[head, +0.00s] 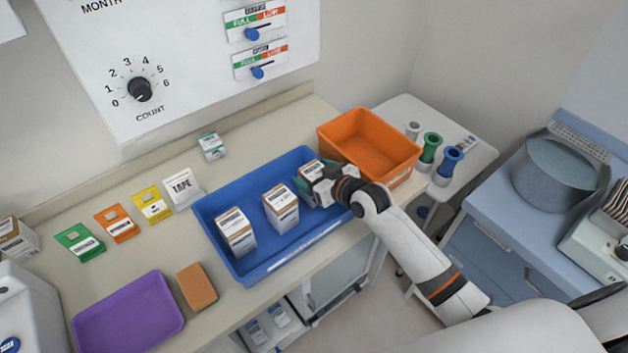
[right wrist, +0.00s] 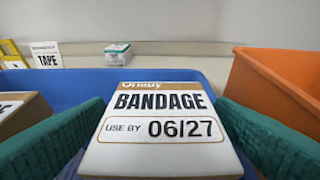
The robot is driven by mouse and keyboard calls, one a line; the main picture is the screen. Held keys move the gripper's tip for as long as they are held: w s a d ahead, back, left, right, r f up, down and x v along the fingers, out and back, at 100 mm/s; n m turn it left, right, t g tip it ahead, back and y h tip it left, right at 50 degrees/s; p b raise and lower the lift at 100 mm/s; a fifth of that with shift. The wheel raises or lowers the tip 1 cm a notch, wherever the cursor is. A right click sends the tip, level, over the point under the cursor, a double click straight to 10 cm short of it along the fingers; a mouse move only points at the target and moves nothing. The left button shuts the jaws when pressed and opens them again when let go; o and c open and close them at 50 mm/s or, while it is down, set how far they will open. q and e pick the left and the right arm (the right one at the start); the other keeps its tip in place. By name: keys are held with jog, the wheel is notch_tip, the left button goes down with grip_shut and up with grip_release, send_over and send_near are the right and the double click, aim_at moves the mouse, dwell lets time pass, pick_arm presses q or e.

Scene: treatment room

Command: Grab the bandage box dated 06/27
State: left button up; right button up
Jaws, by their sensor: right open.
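The bandage box marked "USE BY 06/27" (right wrist: 160,125) fills the middle of the right wrist view. In the head view this box (head: 311,170) stands at the right end of the blue tray (head: 245,274), partly hidden by my right gripper (head: 318,188). The green fingers of my right gripper are open, one on each side of the box; whether they touch it I cannot tell. Two similar boxes stand in the tray to its left, a middle one (head: 281,208) and a left one (head: 236,233); their dates are too small to read. My left gripper is not in view.
An empty orange bin (head: 345,153) stands right of the tray, close to my right arm. A tape box (head: 182,187), several coloured packets, a purple tray (head: 128,316) and a brown block (head: 197,286) lie to the left. A small green-white box (head: 211,146) stands behind.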

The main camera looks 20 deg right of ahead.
jog(key=shift+w, duration=0.2)
jog(key=shift+s, duration=0.1)
jog(key=shift+c, duration=1.2)
jog(key=c, duration=0.9)
